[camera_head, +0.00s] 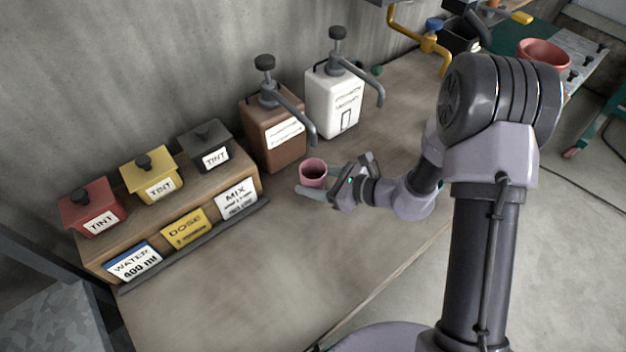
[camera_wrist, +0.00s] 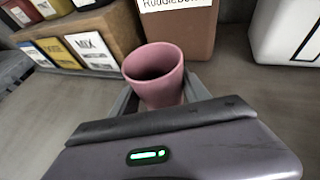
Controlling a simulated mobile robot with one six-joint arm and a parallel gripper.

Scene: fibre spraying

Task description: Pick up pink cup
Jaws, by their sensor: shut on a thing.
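The pink cup (camera_head: 313,172) is upright and open at the top, in front of the brown dispenser in the head view. It also shows in the wrist view (camera_wrist: 155,76), where its inside looks dark. My gripper (camera_head: 318,181) reaches in from the right, with one finger on each side of the cup. It is shut on the cup. The cup's lower part is hidden behind my gripper in the wrist view. I cannot tell whether the cup's base touches the table.
A brown pump dispenser (camera_head: 272,140) and a white one (camera_head: 333,105) stand just behind. A wooden rack (camera_head: 180,205) with red, yellow and dark tint containers stands at the left. A red bowl (camera_head: 543,55) is at the far right. The table's front (camera_head: 290,270) is clear.

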